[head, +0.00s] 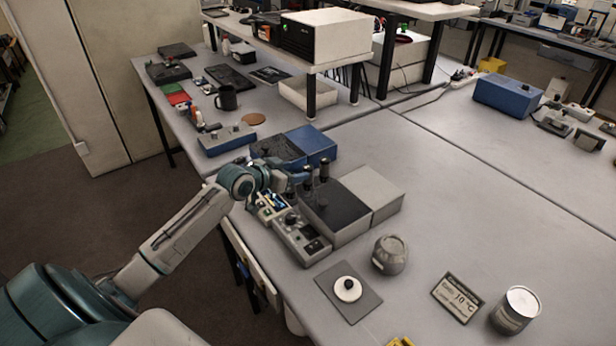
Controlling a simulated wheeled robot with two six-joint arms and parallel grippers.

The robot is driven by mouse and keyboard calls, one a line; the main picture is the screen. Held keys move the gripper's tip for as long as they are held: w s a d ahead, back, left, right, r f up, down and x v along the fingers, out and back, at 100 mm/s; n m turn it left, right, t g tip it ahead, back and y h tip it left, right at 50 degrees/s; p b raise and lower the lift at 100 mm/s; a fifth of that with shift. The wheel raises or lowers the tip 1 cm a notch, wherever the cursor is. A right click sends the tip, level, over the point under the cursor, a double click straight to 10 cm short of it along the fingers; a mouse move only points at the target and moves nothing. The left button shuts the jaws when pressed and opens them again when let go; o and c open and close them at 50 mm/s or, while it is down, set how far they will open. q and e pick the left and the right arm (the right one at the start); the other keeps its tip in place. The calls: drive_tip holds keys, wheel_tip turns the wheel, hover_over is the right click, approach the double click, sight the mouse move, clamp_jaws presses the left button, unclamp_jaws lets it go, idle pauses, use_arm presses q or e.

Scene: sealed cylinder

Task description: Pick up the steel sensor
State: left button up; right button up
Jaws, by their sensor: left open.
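No thing is clearly marked as the steel sensor. A grey metallic rounded pot (390,255) stands on the table right of the dark-and-grey box. A grey metal can (516,310) with a pale top and a label stands upright farther right, near the bottom edge. A white round disc (348,289) with a dark knob lies on a grey plate (364,305). My left gripper (314,175) is open above the dark-and-grey box, up and left of the pot and apart from it. Its fingers are small and dark here. My right gripper does not show.
The dark-and-grey box (385,188) and a grey instrument (292,234) stand under and beside my left gripper. A temperature sign (457,297) lies between pot and can. Blue boxes (315,143) stand behind. The table's middle right is clear.

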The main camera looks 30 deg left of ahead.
sight(304, 169)
use_arm(q)
drive_tip(key=p+x, duration=0.1)
drive_tip(key=x, duration=0.3)
drive_tip(key=shift+w+p, duration=0.15)
drive_tip(key=shift+p, duration=0.25)
drive_tip(key=shift+w+f, duration=0.15)
drive_tip(key=shift+c, duration=0.6)
drive_tip(key=c, duration=1)
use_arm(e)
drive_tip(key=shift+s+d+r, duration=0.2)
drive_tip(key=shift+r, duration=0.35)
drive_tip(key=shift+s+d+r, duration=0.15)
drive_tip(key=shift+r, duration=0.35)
